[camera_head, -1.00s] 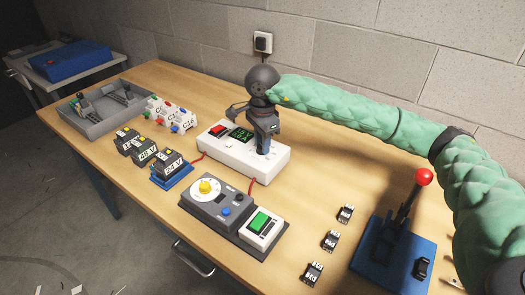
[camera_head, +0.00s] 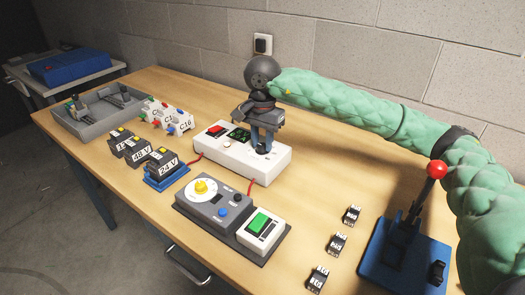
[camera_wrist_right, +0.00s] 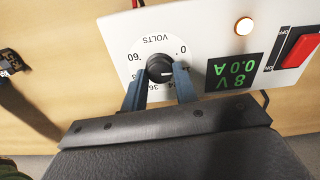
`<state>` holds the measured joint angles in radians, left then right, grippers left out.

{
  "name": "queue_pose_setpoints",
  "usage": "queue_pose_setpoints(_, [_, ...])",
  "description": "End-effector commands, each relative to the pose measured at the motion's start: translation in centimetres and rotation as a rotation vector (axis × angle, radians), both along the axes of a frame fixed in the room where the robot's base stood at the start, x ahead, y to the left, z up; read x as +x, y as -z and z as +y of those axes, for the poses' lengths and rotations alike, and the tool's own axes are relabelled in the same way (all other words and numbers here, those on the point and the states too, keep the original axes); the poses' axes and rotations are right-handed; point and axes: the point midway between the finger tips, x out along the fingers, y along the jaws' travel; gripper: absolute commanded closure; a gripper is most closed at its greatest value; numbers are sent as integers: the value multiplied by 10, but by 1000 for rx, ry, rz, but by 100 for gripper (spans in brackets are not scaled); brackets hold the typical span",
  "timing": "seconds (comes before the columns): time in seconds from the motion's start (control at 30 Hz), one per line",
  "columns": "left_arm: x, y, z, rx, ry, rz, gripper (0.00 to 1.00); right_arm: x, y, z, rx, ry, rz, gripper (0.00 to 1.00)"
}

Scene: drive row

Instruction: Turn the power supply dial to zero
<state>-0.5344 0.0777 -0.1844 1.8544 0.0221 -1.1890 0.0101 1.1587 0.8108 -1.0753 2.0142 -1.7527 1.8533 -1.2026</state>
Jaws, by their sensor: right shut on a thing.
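The power supply (camera_head: 225,160) is a white box on the workbench with a red switch (camera_head: 217,130) and a green display (camera_head: 239,135). In the right wrist view its black dial knob (camera_wrist_right: 160,69) sits in a white scale marked VOLTS, with 0 and 60 on it. The upside-down display (camera_wrist_right: 233,77) appears to read 8 V and 0.0 A. My right gripper (camera_head: 262,143) reaches down onto the supply's right end. Its blue fingers (camera_wrist_right: 160,77) are shut on the knob, one on each side. The gripper hides the dial in the head view. My left gripper is out of view.
Labelled battery blocks (camera_head: 140,151) and a grey tray (camera_head: 88,122) lie left. A blue lever stand (camera_head: 402,255) and small black blocks (camera_head: 336,244) lie right.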

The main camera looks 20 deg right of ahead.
Motion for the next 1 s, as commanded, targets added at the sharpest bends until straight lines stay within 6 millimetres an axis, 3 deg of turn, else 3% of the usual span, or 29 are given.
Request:
queue_pose_setpoints(0.87, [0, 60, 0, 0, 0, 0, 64, -1, 4, 1, -3, -487, 2, 84])
queue_pose_setpoints(0.9, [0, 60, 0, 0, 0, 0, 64, -1, 2, 1, -3, -503, 3, 69])
queue_pose_setpoints(1.0, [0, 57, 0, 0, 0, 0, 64, -1, 1, 1, -3, -498, 3, 50])
